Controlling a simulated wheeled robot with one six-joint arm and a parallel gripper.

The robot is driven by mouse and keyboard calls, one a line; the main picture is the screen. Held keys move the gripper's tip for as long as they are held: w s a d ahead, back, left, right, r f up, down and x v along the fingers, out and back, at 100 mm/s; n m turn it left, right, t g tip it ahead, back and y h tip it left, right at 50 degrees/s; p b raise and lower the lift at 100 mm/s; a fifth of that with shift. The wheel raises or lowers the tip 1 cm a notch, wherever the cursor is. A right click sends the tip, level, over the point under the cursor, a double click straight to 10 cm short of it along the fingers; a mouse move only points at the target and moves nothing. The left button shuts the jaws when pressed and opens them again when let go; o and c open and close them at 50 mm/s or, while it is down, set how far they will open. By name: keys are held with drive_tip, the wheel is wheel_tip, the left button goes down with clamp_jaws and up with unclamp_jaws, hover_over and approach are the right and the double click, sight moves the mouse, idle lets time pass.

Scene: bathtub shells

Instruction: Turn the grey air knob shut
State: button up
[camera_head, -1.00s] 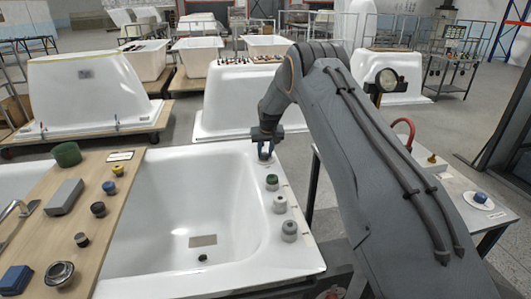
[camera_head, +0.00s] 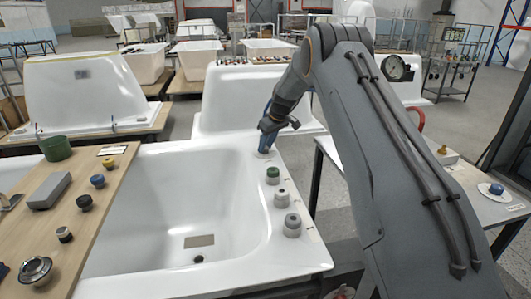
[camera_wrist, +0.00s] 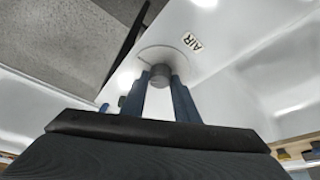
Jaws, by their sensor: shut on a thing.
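The grey air knob (camera_wrist: 160,77) is a short round cylinder on the white tub rim, beside a label (camera_wrist: 193,41) reading AIR. In the wrist view my gripper (camera_wrist: 161,84) has its two blue fingers on either side of the knob, shut on it. In the head view my gripper (camera_head: 265,142) reaches down to the far part of the rim, and its hand and fingers hide the air knob there.
A green-topped knob (camera_head: 273,175) and two grey knobs (camera_head: 282,198) (camera_head: 292,225) stand along the same rim, nearer me. The empty tub basin (camera_head: 190,195) lies to the left. A wooden board (camera_head: 52,215) with caps and fittings crosses the tub.

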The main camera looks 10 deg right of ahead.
drive_tip(key=n+b, duration=0.2)
drive_tip(key=n+g+y+b, duration=0.1)
drive_tip(key=n+b, duration=0.1)
drive_tip(key=b, duration=0.1)
drive_tip(key=n+b, duration=0.2)
drive_tip(key=b, duration=0.1)
drive_tip(key=shift+w+d+f+g+y, duration=0.15)
drive_tip(key=shift+w+f+g+y, duration=0.1)
drive_tip(key=shift+g+y, duration=0.15)
drive_tip(key=n+g+b, duration=0.1)
drive_tip(key=n+b, duration=0.1)
drive_tip(key=n, duration=0.1)
drive_tip(key=shift+w+b, duration=0.1)
drive_tip(key=shift+b, duration=0.3)
drive_tip(key=n+g+b, duration=0.1)
drive_tip(key=n+b, duration=0.1)
drive_tip(key=shift+r+b, duration=0.2)
drive_tip(key=shift+b, duration=0.15)
drive_tip(key=shift+n, duration=0.4)
drive_tip(key=o, duration=1.1)
drive_tip(key=shift+c, duration=0.2)
drive_tip(key=shift+r, duration=0.15)
